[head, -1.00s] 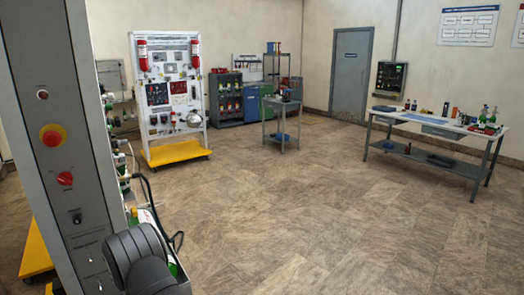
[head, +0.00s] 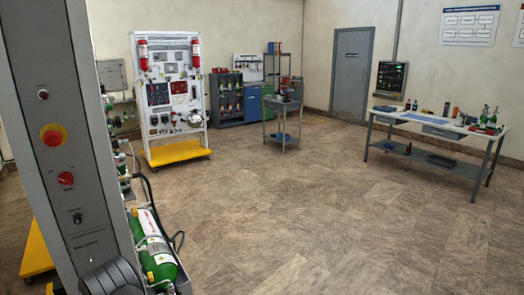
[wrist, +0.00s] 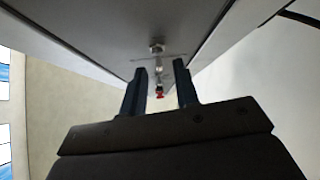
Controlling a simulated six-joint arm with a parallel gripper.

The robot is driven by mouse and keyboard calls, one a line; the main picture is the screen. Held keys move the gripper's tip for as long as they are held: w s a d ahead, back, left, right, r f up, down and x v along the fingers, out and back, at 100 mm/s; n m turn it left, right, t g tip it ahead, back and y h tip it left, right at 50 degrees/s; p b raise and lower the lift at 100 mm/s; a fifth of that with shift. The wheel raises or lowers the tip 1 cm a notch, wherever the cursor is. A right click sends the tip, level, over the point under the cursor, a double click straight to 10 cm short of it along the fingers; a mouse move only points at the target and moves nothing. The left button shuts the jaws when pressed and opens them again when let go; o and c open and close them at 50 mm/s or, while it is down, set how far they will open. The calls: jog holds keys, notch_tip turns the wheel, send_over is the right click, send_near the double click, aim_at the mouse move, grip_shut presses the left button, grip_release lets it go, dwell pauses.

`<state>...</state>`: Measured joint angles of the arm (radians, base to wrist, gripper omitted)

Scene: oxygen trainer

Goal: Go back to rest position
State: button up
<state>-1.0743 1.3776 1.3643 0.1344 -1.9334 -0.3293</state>
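My gripper (wrist: 160,68) shows in the wrist view with its two dark fingers apart and nothing held between them. Beyond the fingers, a small metal fitting with a red end (wrist: 159,92) hangs on a pale grey surface (wrist: 110,50). It appears behind the gap, and I cannot tell how far away. In the head view, a dark rounded part of my arm (head: 112,280) shows at the bottom left edge. The gripper itself is out of the head view.
A grey control panel (head: 62,120) with a red stop button stands close on the left. A white equipment board (head: 168,90) stands on a yellow base (head: 178,152). A small cart (head: 283,112) and a workbench (head: 430,128) stand farther back. The middle floor (head: 300,210) is clear.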

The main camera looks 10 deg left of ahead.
jog(key=s+d+m+g+h, duration=0.1)
jog(key=s+d+g+h, duration=0.2)
jog(key=h, duration=0.4)
jog(key=shift+s+d+r+g, duration=0.35)
jog(key=shift+s+d+g, duration=0.05)
jog(key=shift+d+g, duration=0.45)
dwell(0.4)
